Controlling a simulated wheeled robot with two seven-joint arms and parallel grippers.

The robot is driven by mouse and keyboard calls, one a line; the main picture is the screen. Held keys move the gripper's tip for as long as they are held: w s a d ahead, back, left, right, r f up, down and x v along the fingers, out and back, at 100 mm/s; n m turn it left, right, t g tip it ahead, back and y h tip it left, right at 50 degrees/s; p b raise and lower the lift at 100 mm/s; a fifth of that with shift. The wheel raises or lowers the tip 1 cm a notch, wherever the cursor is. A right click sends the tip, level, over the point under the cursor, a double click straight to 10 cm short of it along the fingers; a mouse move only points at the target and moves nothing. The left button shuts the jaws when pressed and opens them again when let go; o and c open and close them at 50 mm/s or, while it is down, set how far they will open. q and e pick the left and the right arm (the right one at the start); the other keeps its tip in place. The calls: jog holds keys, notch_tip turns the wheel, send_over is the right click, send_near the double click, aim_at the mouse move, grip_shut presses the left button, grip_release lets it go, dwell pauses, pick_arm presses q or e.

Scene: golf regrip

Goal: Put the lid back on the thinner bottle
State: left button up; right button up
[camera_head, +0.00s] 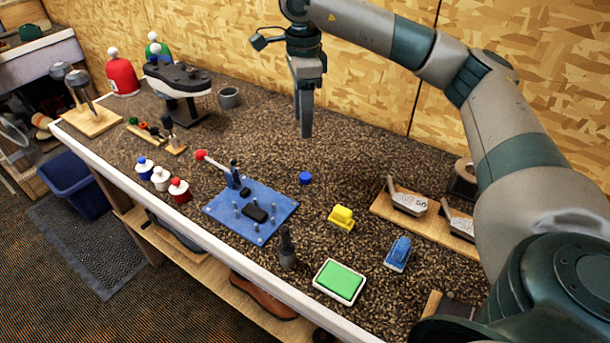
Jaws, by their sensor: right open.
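A small round blue lid (305,178) lies on the dark speckled bench top, right of the blue plate. My right gripper (306,132) is open and empty, pointing down above the bench, above and apart from the blue lid in the picture. One finger largely hides the other. My left gripper is not in view.
A blue plate (272,222) with pegs and a lever tool stands between the bottles and the lid. A yellow block (341,218), a green pad (340,281), a dark upright tool (287,248) and club heads (408,203) lie to the right. The bench behind the lid is clear.

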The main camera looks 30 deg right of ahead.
jog(key=p, duration=0.2)
send_near(305, 176)
jog(key=shift+w+f+p, duration=0.15)
jog(key=shift+f+p, duration=0.25)
jog(key=shift+f, duration=0.1)
jog(key=shift+w+f+p, duration=0.15)
jog(key=shift+f+p, duration=0.2)
jog(key=shift+f, duration=0.15)
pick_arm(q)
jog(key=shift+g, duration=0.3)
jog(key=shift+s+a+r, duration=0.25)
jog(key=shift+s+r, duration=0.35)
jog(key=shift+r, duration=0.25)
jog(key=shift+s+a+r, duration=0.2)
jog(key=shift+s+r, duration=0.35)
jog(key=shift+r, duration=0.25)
pick_arm(e)
jog(key=shift+f, duration=0.45)
jog(key=shift+s+f+p, duration=0.2)
jog(key=shift+f+p, duration=0.5)
jog(key=shift+p, duration=0.2)
notch_tip(305, 176, down, 3)
jog(key=shift+r+p, duration=0.1)
jog(key=shift+p, duration=0.65)
jog(key=shift+f, duration=0.55)
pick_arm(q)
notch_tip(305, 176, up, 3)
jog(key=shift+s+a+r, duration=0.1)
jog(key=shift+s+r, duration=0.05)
